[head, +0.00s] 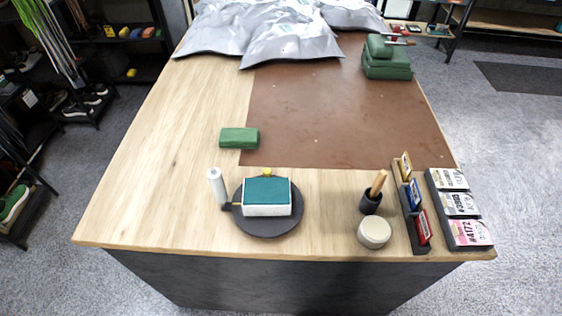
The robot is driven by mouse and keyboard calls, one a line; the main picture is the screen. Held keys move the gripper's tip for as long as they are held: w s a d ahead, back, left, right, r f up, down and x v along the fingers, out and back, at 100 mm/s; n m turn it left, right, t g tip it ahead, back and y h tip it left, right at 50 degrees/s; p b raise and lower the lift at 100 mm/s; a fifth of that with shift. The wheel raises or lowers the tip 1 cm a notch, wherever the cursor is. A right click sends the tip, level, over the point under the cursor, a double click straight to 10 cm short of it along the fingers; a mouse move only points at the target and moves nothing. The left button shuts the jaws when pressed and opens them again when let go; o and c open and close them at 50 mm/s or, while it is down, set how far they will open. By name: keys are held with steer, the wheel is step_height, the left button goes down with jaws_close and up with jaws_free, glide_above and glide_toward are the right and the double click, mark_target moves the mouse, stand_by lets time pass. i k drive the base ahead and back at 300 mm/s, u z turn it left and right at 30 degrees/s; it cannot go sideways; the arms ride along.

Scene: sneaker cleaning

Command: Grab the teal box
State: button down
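A box with a teal top and white sides (266,190) sits on a round black plate (267,229) near the front edge of the table, left of centre. It lies flat, with its teal face up. A small yellow thing (267,171) shows just behind it. A darker green block (239,138) lies apart from it, farther back on the wood. My gripper is not in view.
A white cylinder (216,186) stands left of the plate. A black holder with a wooden-handled tool (374,193), a round cream container (374,232) and card racks (466,208) are at front right. Grey bags (282,42) and a green case (386,62) are at the back. The brown mat's middle (340,115) is clear.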

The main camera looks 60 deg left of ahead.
mark_target(261, 196)
steer(key=u, duration=0.1)
steer(key=k, duration=0.5)
steer(key=z, duration=1)
steer(key=i, duration=1)
steer(key=u, duration=0.35)
steer(key=k, duration=0.1)
steer(key=u, duration=3)
steer(key=i, duration=0.5)
steer(key=u, duration=0.2)
steer(key=k, duration=0.3)
